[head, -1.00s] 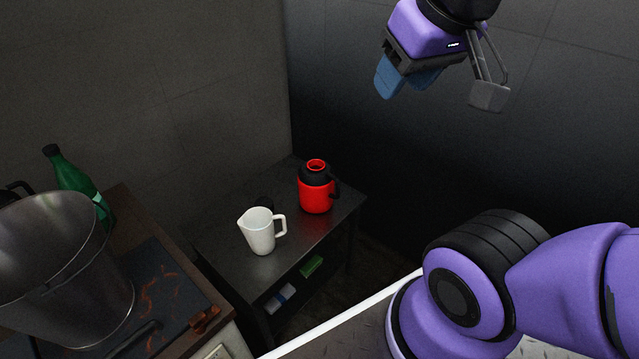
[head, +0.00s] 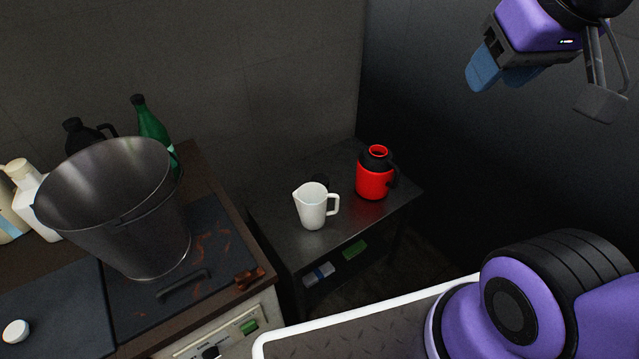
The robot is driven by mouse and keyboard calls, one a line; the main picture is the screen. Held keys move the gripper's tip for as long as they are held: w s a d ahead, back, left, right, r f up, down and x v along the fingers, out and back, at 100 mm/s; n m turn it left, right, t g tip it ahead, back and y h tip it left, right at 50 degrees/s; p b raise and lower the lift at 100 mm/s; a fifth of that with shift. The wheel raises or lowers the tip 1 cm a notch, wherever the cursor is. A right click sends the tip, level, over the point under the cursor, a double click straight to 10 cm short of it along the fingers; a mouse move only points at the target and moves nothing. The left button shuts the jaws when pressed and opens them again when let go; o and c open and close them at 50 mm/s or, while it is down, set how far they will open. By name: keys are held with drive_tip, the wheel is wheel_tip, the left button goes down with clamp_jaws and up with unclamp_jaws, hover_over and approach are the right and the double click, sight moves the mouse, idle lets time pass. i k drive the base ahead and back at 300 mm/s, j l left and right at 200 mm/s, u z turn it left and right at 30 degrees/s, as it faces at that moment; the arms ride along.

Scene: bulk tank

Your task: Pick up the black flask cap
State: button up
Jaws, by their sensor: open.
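A small dark round thing, apparently the black flask cap (head: 321,181), lies on the dark side table (head: 345,232), mostly hidden behind the white jug (head: 312,208). The red flask (head: 375,176), with a black shoulder and handle, stands upright to the right of it. Its top shows an open red ring with no cap on it. My gripper (head: 505,76), with blue fingers, is open and empty at the upper right, raised well above the table and apart from everything on it.
A counter at left holds a large metal bucket (head: 120,215), a green bottle (head: 152,128), a black flask-like vessel (head: 85,137), white bottles (head: 38,205) and a small white round thing (head: 16,332). Small boxes (head: 320,273) sit below the tabletop. The table's front right is clear.

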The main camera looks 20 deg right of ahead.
sight(321, 178)
drive_tip(key=i+l+u, duration=0.35)
drive_tip(key=l, duration=0.3)
drive_tip(key=i+l+u, duration=0.15)
drive_tip(key=l, duration=0.2)
drive_tip(key=i+l+u, duration=0.2)
drive_tip(key=l, duration=0.15)
drive_tip(key=i+l+u, duration=0.15)
drive_tip(key=l, duration=0.25)
drive_tip(key=l+u, duration=0.2)
drive_tip(key=l, duration=0.2)
